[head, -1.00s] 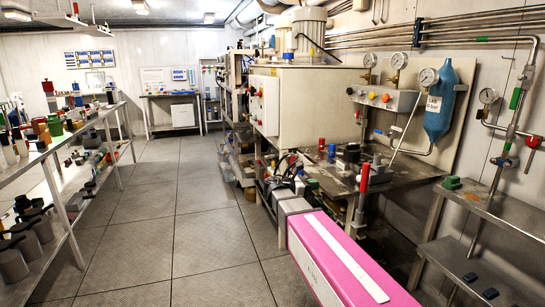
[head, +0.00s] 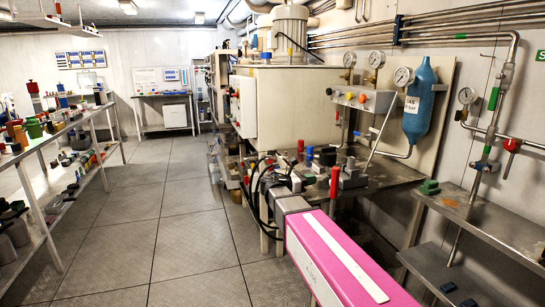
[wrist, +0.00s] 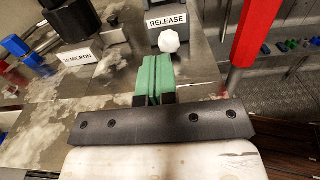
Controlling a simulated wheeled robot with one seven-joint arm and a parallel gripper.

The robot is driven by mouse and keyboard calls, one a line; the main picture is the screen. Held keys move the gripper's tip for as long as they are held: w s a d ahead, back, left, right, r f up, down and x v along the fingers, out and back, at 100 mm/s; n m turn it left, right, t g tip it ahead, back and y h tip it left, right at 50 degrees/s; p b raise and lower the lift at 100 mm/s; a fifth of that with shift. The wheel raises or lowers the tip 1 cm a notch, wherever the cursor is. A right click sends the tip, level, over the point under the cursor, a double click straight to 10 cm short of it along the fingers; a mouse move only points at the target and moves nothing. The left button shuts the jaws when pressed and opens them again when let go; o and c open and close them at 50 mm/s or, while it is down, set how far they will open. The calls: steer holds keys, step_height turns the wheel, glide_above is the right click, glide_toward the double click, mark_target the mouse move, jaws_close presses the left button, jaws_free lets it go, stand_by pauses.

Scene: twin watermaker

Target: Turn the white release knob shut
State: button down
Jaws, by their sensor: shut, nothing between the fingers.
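The white release knob (wrist: 169,41) is a small faceted knob on the front of a grey block under a RELEASE label (wrist: 167,22) in the wrist view. My gripper (wrist: 155,60) has its green fingers shut together with nothing between them. The fingertips appear just below and left of the knob in the picture; a small gap shows, and their depth apart is hard to tell. In the head view my pink arm reaches toward the metal bench (head: 385,185); I cannot make out the knob there.
A red upright handle (wrist: 250,35) stands right of the knob and also shows in the head view (head: 335,182). A black fitting (wrist: 75,18), a 50 MICRON label (wrist: 78,62) and a blue part (wrist: 15,46) are on the left. The floor (head: 160,220) left of the bench is clear.

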steer(key=shift+x, duration=3.35)
steer(key=shift+w+d, duration=0.1)
steer(key=shift+d, duration=0.15)
